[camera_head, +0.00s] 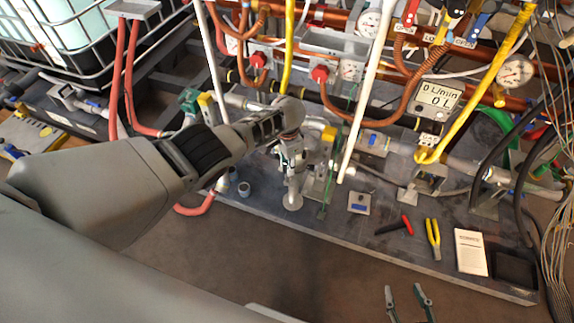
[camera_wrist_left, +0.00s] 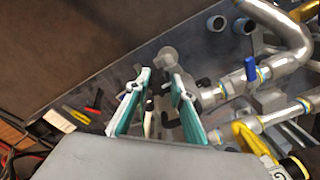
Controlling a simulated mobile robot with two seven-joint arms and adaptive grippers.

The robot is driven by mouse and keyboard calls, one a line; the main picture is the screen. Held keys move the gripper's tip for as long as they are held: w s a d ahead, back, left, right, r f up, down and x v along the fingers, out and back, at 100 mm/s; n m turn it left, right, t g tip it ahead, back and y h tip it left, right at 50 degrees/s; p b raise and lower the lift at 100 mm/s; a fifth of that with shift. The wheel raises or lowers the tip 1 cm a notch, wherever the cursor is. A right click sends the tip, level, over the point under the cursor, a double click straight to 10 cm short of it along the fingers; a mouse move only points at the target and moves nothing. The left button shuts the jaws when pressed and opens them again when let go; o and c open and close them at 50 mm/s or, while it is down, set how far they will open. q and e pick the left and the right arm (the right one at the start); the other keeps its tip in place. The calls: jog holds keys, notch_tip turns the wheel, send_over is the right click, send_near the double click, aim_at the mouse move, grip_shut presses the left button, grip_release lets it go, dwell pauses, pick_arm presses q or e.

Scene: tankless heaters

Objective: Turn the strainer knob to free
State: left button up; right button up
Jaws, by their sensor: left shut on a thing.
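My left arm reaches in from the left over the board, and my left gripper (camera_head: 290,160) is down at the grey strainer fitting (camera_head: 293,200) in the head view. In the left wrist view, the teal-padded fingers of my left gripper (camera_wrist_left: 160,80) stand apart on either side of a part of the fitting. They are shut on what I take to be the strainer knob, which is mostly hidden between them. The rounded grey end of the fitting (camera_wrist_left: 168,53) shows beyond the fingertips. My right gripper (camera_head: 404,292) is open and empty at the bottom edge of the head view.
Metal pipes, red and yellow hoses and gauges crowd the back of the board. A flow meter (camera_head: 438,98) reads 0 L/min. Red-handled pliers (camera_head: 396,226), yellow-handled pliers (camera_head: 433,239) and a paper booklet (camera_head: 470,252) lie at the front right. The floor in front is clear.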

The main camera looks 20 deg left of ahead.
pick_arm(q)
jog(key=shift+s+d+f+n, duration=0.1)
jog(key=shift+s+f+n, duration=0.1)
jog(key=shift+n, duration=0.5)
jog(key=o, duration=1.1)
jog(key=shift+o, duration=0.2)
jog(key=shift+w, duration=0.1)
jog(key=shift+r, duration=0.15)
jog(key=shift+w+r, duration=0.1)
